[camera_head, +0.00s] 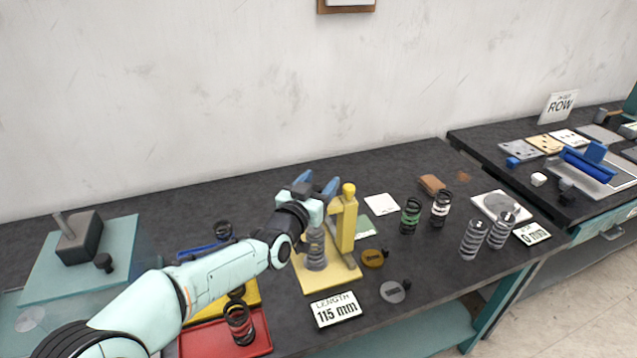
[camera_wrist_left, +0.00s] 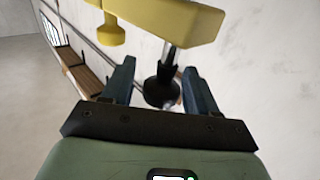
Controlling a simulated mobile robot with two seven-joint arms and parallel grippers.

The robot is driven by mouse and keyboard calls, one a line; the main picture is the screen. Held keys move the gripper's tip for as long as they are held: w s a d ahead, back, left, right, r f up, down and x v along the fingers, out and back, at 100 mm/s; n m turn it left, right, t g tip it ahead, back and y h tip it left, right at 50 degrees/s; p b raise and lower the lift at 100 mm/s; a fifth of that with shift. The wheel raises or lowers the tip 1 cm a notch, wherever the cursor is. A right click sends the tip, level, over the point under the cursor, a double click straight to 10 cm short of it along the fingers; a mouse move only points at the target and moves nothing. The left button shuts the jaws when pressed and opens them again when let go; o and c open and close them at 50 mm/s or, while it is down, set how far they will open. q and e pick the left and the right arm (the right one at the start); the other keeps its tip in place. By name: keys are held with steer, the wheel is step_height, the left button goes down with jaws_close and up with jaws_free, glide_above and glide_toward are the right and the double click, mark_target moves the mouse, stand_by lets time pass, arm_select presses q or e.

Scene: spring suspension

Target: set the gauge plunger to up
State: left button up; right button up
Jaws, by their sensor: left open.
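The yellow gauge stand (camera_head: 348,220) rises from its yellow base (camera_head: 338,276) in the middle of the bench. A grey coil spring (camera_head: 316,252) stands on that base. My left gripper (camera_head: 316,184) is at the top of the stand, its blue fingers apart and pointing away. In the left wrist view, the plunger (camera_wrist_left: 163,88) hangs below the yellow arm (camera_wrist_left: 165,18) as a bright rod with a black lower part. It appears between the open fingers of my left gripper (camera_wrist_left: 158,78), with no visible grip. In the head view my gripper hides the plunger. My right gripper is out of view.
A "LENGTH 115 mm" sign (camera_head: 336,309) stands before the gauge. Several springs stand to the right, including a green-banded one (camera_head: 410,216). A red tray (camera_head: 265,332) with a spring lies near my left arm. A second bench (camera_head: 480,139) is at right.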

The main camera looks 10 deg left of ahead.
arm_select(q)
jaws_close()
steer(key=shift+r+p, duration=0.65)
steer(key=shift+r, duration=1.4)
jaws_free()
steer(key=shift+s+f, duration=0.1)
steer(key=s+a+b, duration=0.2)
steer(key=s+b, duration=0.1)
steer(key=s, duration=1)
steer(key=shift+a, duration=0.25)
